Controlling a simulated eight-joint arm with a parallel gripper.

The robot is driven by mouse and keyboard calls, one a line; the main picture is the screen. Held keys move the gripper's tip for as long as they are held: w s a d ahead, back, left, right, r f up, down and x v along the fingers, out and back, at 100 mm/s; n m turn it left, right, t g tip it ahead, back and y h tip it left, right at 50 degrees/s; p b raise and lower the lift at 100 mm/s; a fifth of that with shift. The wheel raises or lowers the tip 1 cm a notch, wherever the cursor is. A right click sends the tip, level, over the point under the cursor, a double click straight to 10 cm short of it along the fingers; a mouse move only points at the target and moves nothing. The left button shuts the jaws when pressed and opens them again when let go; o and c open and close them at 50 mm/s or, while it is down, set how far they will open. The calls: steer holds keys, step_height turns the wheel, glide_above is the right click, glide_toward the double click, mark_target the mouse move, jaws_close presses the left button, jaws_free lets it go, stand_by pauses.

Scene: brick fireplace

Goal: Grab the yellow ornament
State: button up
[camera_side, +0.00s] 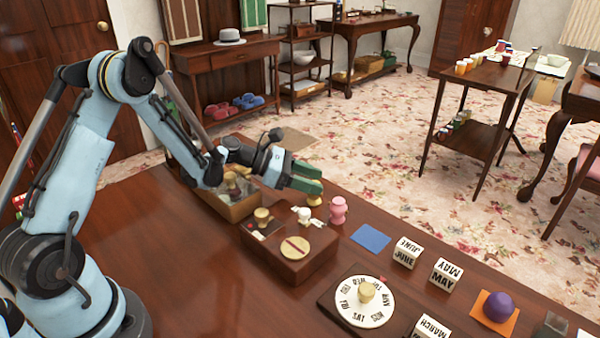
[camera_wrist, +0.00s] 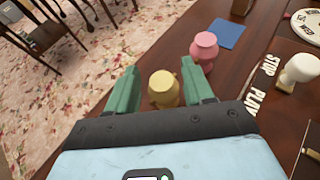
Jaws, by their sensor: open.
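The yellow ornament (camera_wrist: 164,88) is a small rounded vase-like piece. In the wrist view it sits between the two green fingers of my gripper (camera_wrist: 163,90), with a visible gap to the left finger and a smaller one to the right. In the side view the yellow ornament (camera_side: 314,200) shows just below the fingertips of my gripper (camera_side: 308,179), partly hidden by them. My gripper is open and reaches over the far edge of the wooden table. I cannot tell whether a finger touches the ornament.
A pink ornament (camera_side: 338,210) stands close to the right, also in the wrist view (camera_wrist: 204,48). A wooden box with knobs (camera_side: 290,262) is in front, and an open wooden box (camera_side: 232,207) is to the left. A blue square (camera_side: 371,238) lies beyond the pink ornament.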

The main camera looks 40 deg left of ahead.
mark_target(321, 202)
steer(key=shift+w+d+f, duration=0.95)
steer(key=shift+d+f, duration=0.1)
steer(key=shift+f, duration=0.1)
steer(key=c, duration=0.8)
steer(key=shift+o, duration=0.2)
steer(key=shift+r, duration=0.15)
